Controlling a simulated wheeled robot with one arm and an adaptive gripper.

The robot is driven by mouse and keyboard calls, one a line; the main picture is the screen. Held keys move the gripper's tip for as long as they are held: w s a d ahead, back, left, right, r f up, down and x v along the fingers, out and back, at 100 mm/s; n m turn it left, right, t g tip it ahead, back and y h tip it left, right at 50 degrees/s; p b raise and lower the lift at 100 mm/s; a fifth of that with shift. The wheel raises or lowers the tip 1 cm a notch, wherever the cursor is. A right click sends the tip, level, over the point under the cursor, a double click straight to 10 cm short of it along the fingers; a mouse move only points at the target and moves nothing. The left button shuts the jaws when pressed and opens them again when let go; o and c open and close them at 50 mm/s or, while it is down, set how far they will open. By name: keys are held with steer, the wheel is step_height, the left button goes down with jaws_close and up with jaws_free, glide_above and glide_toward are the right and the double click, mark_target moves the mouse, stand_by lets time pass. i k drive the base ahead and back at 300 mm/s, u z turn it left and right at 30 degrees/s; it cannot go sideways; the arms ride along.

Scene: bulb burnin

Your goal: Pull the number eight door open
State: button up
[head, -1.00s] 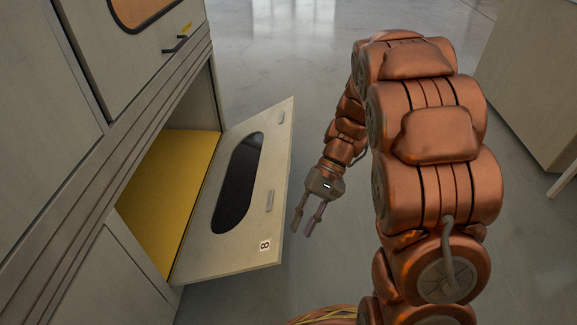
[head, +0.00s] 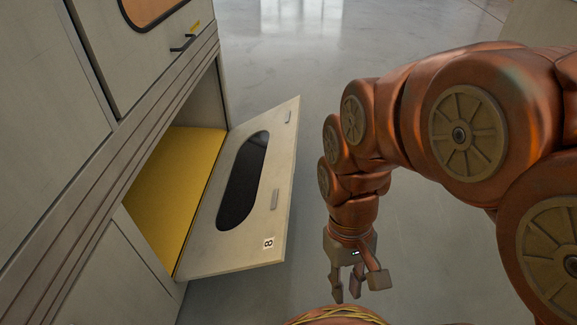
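The number eight door (head: 215,252) is a pale panel with a dark oval window (head: 243,182) and a small white label reading 8 (head: 268,243). It is hinged along its lower edge on the cabinet and stands swung well open, tilted outward. Behind it the compartment shows a yellow floor (head: 170,185). A small grey handle (head: 274,199) sits on the door's face. My gripper (head: 358,290) is to the right of the door, apart from it, pointing down. Its fingers are spread with nothing visible between them.
A closed panel (head: 130,270) lies left of the opening. The grey floor (head: 330,80) beyond the door is clear.

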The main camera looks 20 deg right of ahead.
mark_target(236, 228)
steer(key=u, duration=2.85)
steer(key=k, duration=1.25)
steer(key=z, duration=1.15)
steer(key=i, duration=0.5)
